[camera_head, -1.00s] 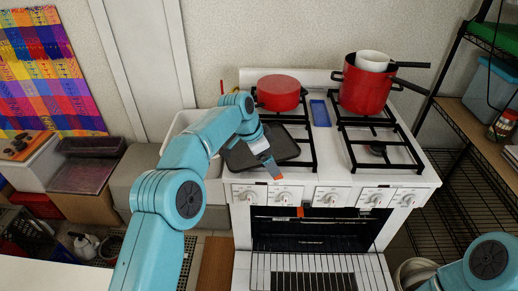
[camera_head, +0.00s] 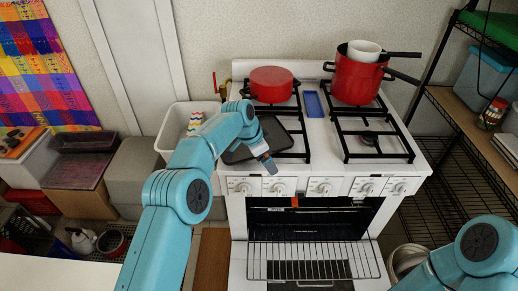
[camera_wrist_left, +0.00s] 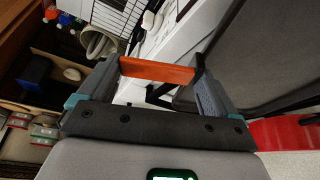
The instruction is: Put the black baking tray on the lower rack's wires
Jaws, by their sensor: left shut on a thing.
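The black baking tray (camera_head: 280,133) is over the left burners of the stove, partly behind my left gripper. A dark flat panel (camera_wrist_left: 275,45), which looks like the tray, fills the right of the left wrist view. My left gripper (camera_head: 268,163) is at the tray's front edge, above the knobs. In the wrist view its fingers are shut on an orange bar (camera_wrist_left: 157,72); I cannot tell how the bar joins the tray. The lower wire rack (camera_head: 315,262) sticks out of the open oven, bare. My right gripper is out of view; only its arm shows.
A red lidded pot (camera_head: 270,84) and a larger red pot (camera_head: 357,80) stand on the back burners. A small orange piece (camera_head: 294,202) shows at the oven opening. A white bin (camera_head: 178,127) is left of the stove, and wire shelving (camera_head: 440,130) is right of it.

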